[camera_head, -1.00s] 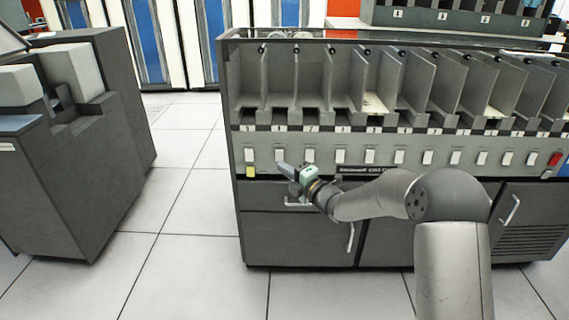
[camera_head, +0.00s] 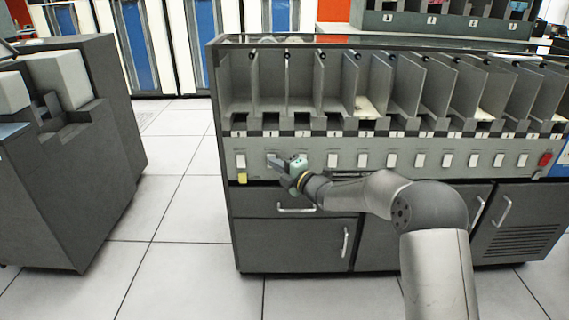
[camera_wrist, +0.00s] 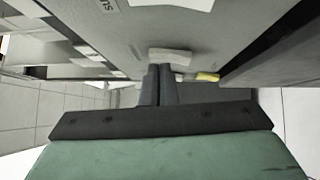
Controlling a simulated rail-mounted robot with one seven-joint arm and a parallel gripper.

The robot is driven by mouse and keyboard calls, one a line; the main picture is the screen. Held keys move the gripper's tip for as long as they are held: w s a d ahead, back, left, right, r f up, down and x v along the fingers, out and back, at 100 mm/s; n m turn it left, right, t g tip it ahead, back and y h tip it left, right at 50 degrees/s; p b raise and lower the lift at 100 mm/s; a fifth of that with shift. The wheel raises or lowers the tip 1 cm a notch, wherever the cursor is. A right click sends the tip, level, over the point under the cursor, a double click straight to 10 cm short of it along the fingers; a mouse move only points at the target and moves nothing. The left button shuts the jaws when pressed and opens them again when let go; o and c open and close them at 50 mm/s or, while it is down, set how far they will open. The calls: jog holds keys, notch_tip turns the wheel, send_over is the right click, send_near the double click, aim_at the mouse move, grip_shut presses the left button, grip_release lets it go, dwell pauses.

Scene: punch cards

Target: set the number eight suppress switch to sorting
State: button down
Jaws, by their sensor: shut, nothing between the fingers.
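The sorter (camera_head: 400,185) has a row of white rocker switches on its front panel, below the card pockets. The small number labels are too small to read, so I cannot tell which switch is number eight. My gripper (camera_head: 275,159) is shut and empty at the panel, at the second switch from the left, which it mostly covers in the head view. In the wrist view my closed fingertips (camera_wrist: 160,67) are right by a white switch (camera_wrist: 170,55); I cannot tell whether they touch. The leftmost switch (camera_head: 240,160) has a yellow button (camera_head: 242,178) below it.
A red button (camera_head: 545,160) is at the panel's right end. Drawer and door handles (camera_head: 295,208) stick out below the panel. A grey machine (camera_head: 75,160) stands at the left, with open floor (camera_head: 180,210) between. Some cards lie in the pockets.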

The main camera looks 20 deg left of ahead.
jog(key=shift+d, duration=0.15)
jog(key=s+d+r, duration=0.1)
jog(key=s+d, duration=0.7)
jog(key=d, duration=0.2)
jog(key=shift+r, duration=0.2)
